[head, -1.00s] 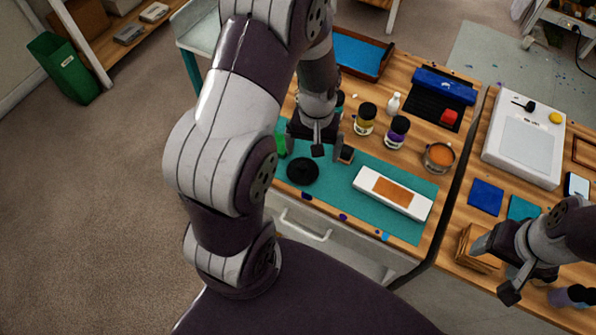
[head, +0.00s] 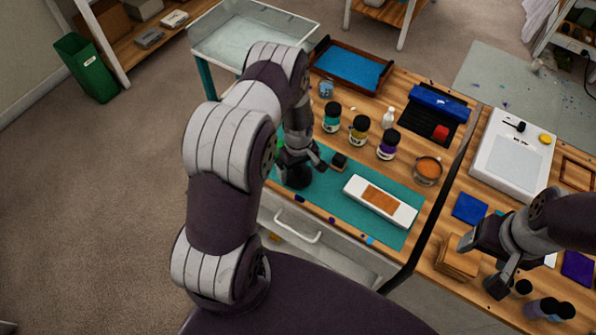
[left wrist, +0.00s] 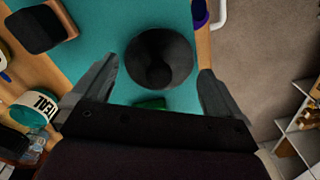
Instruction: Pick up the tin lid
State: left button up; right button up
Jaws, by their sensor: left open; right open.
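The tin lid is a black disc with a round knob. It lies on the teal mat (head: 335,192), partly hidden by my left gripper in the head view (head: 297,179). In the left wrist view the lid (left wrist: 170,42) shows whole, ahead of the fingers and between their lines. My left gripper (head: 299,166) is open and just above the lid, with nothing held; its spread fingers also show in the left wrist view (left wrist: 157,72). I cannot tell the exact gap to the lid. My right gripper (head: 484,266) is open beside a wooden stack (head: 456,258).
A small black-topped block (head: 339,162) sits right of the lid. A white tray with an orange panel (head: 408,217) lies on the mat. Teal (head: 332,117), yellow (head: 358,130) and purple (head: 388,145) labelled jars stand behind, with a copper-coloured cup (head: 427,171).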

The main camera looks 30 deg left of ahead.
pick_arm(q)
jog(key=shift+w+a+f, duration=0.1)
jog(key=shift+f, duration=0.55)
jog(key=shift+w+a+f, duration=0.1)
jog(key=shift+f, duration=0.5)
jog(key=shift+s+d+r, duration=0.15)
jog(key=c, duration=0.7)
jog(key=shift+c, duration=0.4)
pick_arm(e)
jog(key=shift+w+a+r, duration=0.1)
jog(key=shift+a+r, duration=0.05)
jog(key=shift+r, duration=0.15)
